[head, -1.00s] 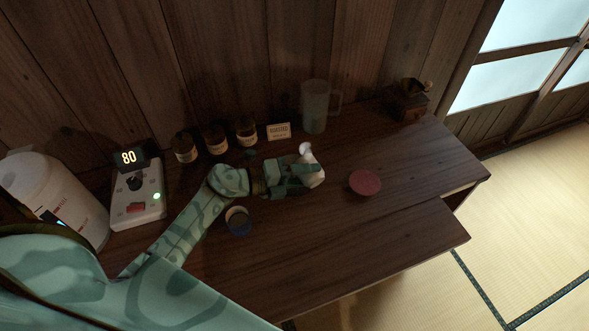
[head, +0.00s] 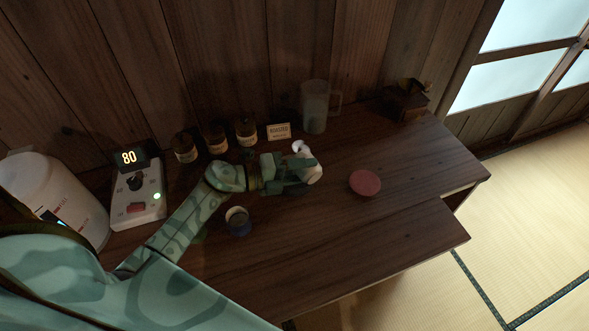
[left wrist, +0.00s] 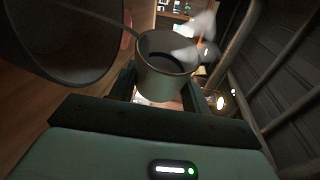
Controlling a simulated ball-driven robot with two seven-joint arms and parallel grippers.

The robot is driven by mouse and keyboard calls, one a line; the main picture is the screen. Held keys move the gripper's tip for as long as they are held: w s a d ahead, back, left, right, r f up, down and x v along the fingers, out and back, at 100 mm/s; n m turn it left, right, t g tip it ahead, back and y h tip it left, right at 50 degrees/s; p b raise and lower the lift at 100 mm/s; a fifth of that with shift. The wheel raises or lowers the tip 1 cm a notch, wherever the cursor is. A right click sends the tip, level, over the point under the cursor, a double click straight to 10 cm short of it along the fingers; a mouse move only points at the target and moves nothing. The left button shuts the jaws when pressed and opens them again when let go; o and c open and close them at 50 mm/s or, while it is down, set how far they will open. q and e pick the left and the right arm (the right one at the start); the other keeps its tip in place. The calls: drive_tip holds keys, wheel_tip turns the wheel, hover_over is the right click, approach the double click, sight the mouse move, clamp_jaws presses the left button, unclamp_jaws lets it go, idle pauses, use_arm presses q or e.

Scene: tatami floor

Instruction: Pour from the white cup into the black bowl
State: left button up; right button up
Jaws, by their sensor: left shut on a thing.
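A white cup (head: 314,174) is in my left gripper (head: 305,174), above the wooden table. In the left wrist view the cup (left wrist: 165,80) stands between the fingers, its mouth open toward the camera and its inside dark. White wisps, like steam, show above it. A round dish with a dull red inside (head: 365,183) rests on the table to the right of the gripper, apart from it. My right gripper is not in view.
Several dark jars (head: 216,139), a small sign (head: 279,132) and a clear pitcher (head: 315,108) stand along the wall. A wooden grinder (head: 406,98) is at back right. A blue-sided container (head: 238,221) sits below my wrist. A control box (head: 137,193) is left. The front table is clear.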

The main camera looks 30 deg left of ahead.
use_arm(q)
drive_tip(key=shift+w+a+r+n+h, duration=0.1)
drive_tip(key=shift+a+r+n+h, duration=0.1)
drive_tip(key=shift+n, duration=0.3)
drive_tip(key=shift+w+a+r+n+h, duration=0.1)
drive_tip(key=shift+r+n, duration=0.05)
drive_tip(key=shift+n, duration=0.35)
idle(0.8)
